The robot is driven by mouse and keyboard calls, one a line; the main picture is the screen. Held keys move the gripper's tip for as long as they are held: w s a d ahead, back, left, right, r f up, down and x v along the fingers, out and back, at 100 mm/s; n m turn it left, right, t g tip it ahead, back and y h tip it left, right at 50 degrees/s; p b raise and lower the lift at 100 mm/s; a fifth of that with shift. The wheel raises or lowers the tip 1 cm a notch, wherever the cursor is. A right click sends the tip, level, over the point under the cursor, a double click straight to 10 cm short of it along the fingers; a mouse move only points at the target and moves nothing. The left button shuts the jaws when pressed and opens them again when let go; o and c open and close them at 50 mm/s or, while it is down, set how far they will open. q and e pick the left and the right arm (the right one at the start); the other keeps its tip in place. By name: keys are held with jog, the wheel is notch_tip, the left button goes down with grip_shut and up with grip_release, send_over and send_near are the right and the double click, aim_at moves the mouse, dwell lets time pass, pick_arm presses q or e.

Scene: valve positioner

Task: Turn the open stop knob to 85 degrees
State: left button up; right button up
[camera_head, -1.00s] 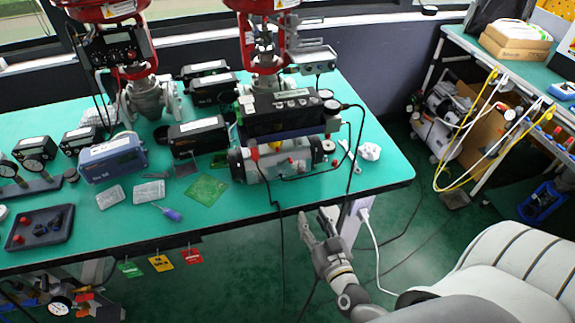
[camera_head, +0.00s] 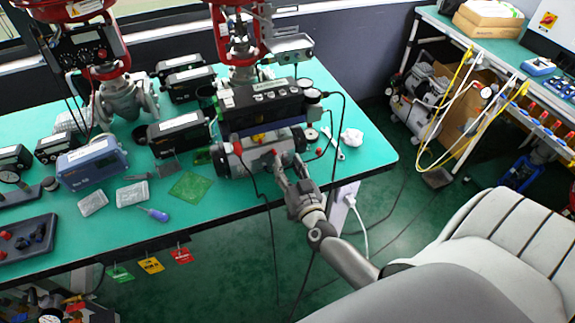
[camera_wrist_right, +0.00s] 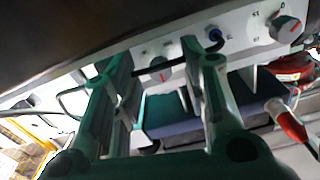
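A grey unit with small red knobs (camera_head: 232,161) sits under the black positioner box (camera_head: 262,105) at the table's front edge. My right gripper (camera_head: 289,168) is at the unit's front, fingers apart. In the right wrist view its two green-tinted fingers (camera_wrist_right: 155,60) reach up to a light panel. A grey knob with a red mark (camera_wrist_right: 161,70) shows between them; contact cannot be told. A second such knob (camera_wrist_right: 285,27) is at the upper right, beside partly readable lettering. I cannot tell which is the open stop knob. My left gripper is not in view.
Dark cables hang before the green table (camera_head: 120,243). A blue box (camera_head: 92,164) and a dark tray (camera_head: 25,240) are to the left. A side bench (camera_head: 470,35) stands right.

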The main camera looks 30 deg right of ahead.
jog(key=shift+w, duration=0.25)
grip_shut()
